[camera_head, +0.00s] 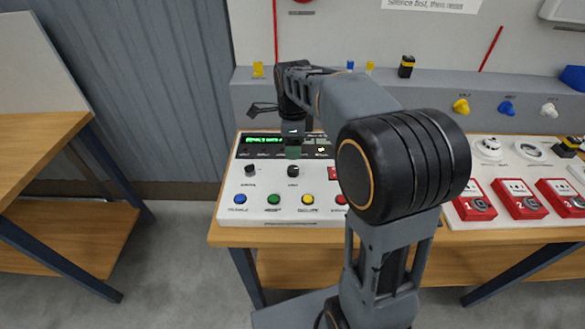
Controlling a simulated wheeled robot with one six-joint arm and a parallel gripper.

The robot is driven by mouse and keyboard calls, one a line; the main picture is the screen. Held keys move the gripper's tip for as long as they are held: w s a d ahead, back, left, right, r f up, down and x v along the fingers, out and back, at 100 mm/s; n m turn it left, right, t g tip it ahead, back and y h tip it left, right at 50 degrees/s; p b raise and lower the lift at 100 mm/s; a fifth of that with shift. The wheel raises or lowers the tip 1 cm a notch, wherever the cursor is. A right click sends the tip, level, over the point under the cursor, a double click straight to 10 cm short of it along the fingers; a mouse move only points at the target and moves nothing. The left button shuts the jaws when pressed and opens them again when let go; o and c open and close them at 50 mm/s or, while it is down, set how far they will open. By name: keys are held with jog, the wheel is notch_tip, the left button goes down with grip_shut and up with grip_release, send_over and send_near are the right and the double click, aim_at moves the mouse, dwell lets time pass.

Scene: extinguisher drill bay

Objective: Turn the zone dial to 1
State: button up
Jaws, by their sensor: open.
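A white control panel (232,205) with a dark upper face stands on the wooden bench. It has a left black dial (251,170) and a second black dial (293,171), each with a small label below. The labels are too small to read, so I cannot tell which is the zone dial or where its pointer is. My gripper (291,143) is open and empty. It hangs above the panel, just behind the second dial in the picture, and appears apart from it. My wrist hides part of the panel's upper face, and my arm hides its right side.
The panel carries a green lit display (263,140) and a front row of blue, green (274,199), yellow and red buttons. Red numbered boxes (520,199) and white round detectors (488,148) lie to the right. A grey ledge (440,90) runs behind. Another table (35,140) stands left.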

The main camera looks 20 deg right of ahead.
aim_at(293, 168)
notch_tip(293, 168, down, 9)
jog(key=shift+r, duration=0.1)
dwell(0.3)
jog(key=shift+c, duration=0.2)
jog(key=c, duration=0.9)
